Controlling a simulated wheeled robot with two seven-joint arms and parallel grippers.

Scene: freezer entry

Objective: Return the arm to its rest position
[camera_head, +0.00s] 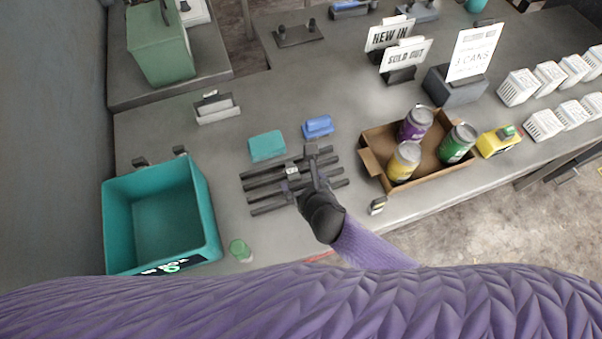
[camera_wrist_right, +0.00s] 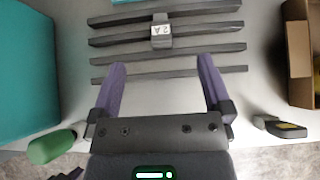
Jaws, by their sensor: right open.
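My right arm, in a purple sleeve, comes up from the bottom of the head view. My right gripper (camera_head: 308,178) is over the dark slatted rack (camera_head: 268,197) on the grey counter. In the right wrist view the two purple fingers of the gripper (camera_wrist_right: 161,68) are spread wide with nothing between them. The rack's bars lie just ahead of the fingertips there, with a small numbered block (camera_wrist_right: 161,31) on them. My left gripper does not show in the head view.
A teal bin (camera_head: 160,213) stands left and a green cylinder (camera_head: 240,250) near the front edge. Right of the rack, a cardboard tray (camera_head: 375,140) holds three cans. Teal (camera_head: 267,146) and blue (camera_head: 318,126) items lie behind the rack. White baskets (camera_head: 519,87) stand far right.

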